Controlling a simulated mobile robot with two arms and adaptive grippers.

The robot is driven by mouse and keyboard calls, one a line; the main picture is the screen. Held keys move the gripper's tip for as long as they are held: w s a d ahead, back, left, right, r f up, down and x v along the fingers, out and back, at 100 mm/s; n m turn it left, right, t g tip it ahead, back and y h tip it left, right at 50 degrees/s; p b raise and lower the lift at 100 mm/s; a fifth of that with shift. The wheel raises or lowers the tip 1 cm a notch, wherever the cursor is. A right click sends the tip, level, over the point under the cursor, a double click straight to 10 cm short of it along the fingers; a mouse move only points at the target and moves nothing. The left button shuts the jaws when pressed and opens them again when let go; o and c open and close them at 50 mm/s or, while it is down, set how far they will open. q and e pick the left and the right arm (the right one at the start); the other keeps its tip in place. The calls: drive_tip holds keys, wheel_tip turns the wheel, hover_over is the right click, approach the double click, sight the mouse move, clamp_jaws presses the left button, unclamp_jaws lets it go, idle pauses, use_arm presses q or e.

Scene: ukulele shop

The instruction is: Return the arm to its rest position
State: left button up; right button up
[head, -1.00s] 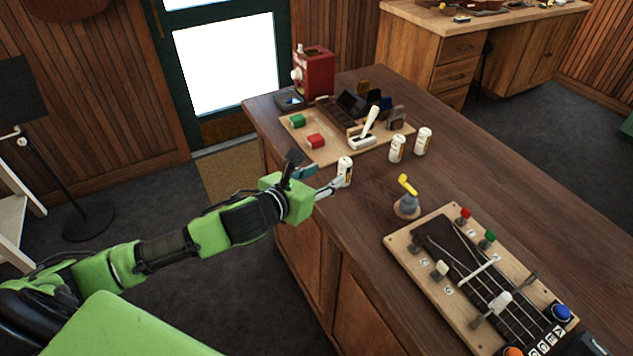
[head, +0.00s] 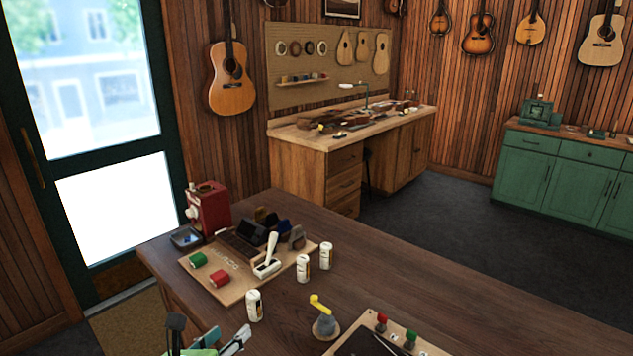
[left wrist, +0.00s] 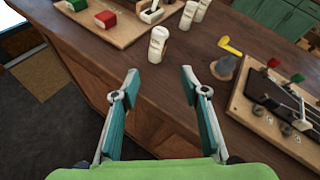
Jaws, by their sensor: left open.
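My left gripper (head: 212,345) shows at the bottom edge of the head view, in front of the wooden counter (head: 440,290). In the left wrist view my left gripper (left wrist: 162,92) has its two fingers spread wide apart with nothing between them. A white bottle (head: 254,306) stands upright on the counter just beyond the fingers; it also shows in the left wrist view (left wrist: 158,44). The gripper is apart from it. Most of my left arm is out of the head view. My right gripper is not in view.
Two more white bottles (head: 303,268) (head: 326,256) stand behind. A wooden board (head: 215,285) holds red and green blocks and a white lever. The counter's far right is clear.

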use_arm(q)
drive_tip(key=s+d+f+n+g+y, duration=0.1)
drive_tip(key=s+f+n+g, duration=0.55)
drive_tip(key=s+n, duration=0.8)
drive_tip(key=s+f+n+g+y, duration=0.1)
drive_tip(key=s+f+n+g, duration=0.2)
drive_tip(key=s+f+n, duration=1.15)
wheel_tip(320, 180, down, 25)
drive_tip(key=n+g+b, duration=0.1)
drive_tip(key=n+b, duration=0.2)
drive_tip(key=n, duration=0.1)
drive_tip(key=s+a+f+g+b, duration=0.1)
drive_tip(key=s+a+f, duration=0.2)
drive_tip(key=s+f, duration=1.3)
drive_tip(key=shift+s+f+m, duration=0.25)
drive_tip(key=shift+s+m, duration=0.05)
drive_tip(key=shift+s, duration=0.35)
